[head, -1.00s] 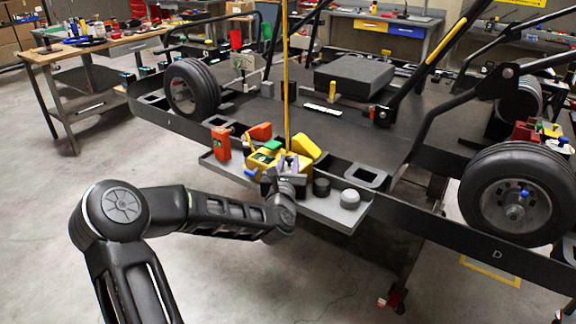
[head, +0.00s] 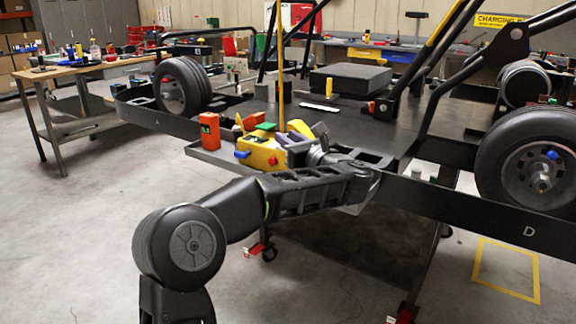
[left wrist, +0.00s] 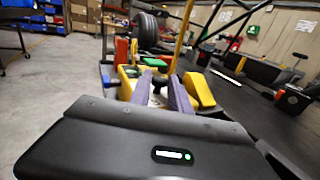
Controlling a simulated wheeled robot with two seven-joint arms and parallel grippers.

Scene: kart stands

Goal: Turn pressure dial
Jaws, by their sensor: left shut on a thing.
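A yellow device (head: 262,154) with a green top piece (head: 265,127) and a blue lever (head: 242,154) sits on the grey tray (head: 200,155) at the kart stand's edge. My left gripper (head: 292,148) is at its right side, with the arm reaching across below the tray. In the left wrist view, the two purple fingers (left wrist: 160,95) are closed in against the yellow device (left wrist: 126,88), with a small pale part between them. That part appears to be the pressure dial; its face is mostly hidden by the fingers. My right gripper is out of view.
An orange-red box (head: 210,131) stands on the tray left of the device. A yellow upright pole (head: 281,70) rises just behind it. Kart wheels (head: 183,87) stand on the platform. A workbench (head: 90,72) is at the back left. The floor at left is clear.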

